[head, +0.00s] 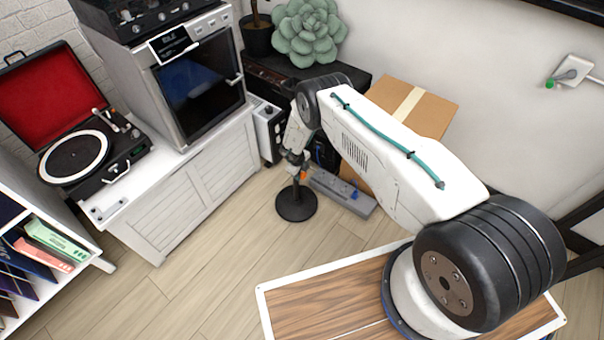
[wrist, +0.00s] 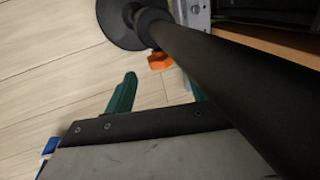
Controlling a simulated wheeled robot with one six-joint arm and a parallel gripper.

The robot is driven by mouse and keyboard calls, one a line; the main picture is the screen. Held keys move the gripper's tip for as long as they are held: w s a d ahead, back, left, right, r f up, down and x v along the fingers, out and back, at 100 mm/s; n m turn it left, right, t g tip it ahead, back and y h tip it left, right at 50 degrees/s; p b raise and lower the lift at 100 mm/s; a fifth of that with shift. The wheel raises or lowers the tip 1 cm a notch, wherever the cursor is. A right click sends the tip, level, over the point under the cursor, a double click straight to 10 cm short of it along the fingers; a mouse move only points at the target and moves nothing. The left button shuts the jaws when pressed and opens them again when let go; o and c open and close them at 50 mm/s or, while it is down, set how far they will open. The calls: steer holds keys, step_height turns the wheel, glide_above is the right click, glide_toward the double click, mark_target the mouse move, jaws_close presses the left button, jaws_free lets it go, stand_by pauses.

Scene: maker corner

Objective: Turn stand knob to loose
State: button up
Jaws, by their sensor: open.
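The stand has a round black base (head: 296,204) on the floor, below the end of my arm in the head view. Its thick black pole (wrist: 225,75) crosses the wrist view diagonally, close to the camera. The orange stand knob (wrist: 159,61) sits on the pole near the base and shows small in the head view (head: 303,176). My gripper (wrist: 160,76) is open, with green fingers apart and pointing toward the knob. The knob lies just beyond the fingertips, roughly between them. The pole partly hides the right finger. I cannot tell the knob's setting.
A cardboard box (head: 412,108) leans at the wall behind my arm. A white cabinet (head: 200,175) stands left. The wooden floor (head: 225,245) in front of the stand is clear.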

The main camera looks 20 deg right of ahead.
mark_target(303, 174)
steer(key=shift+x, duration=2.1)
steer(key=c, duration=1)
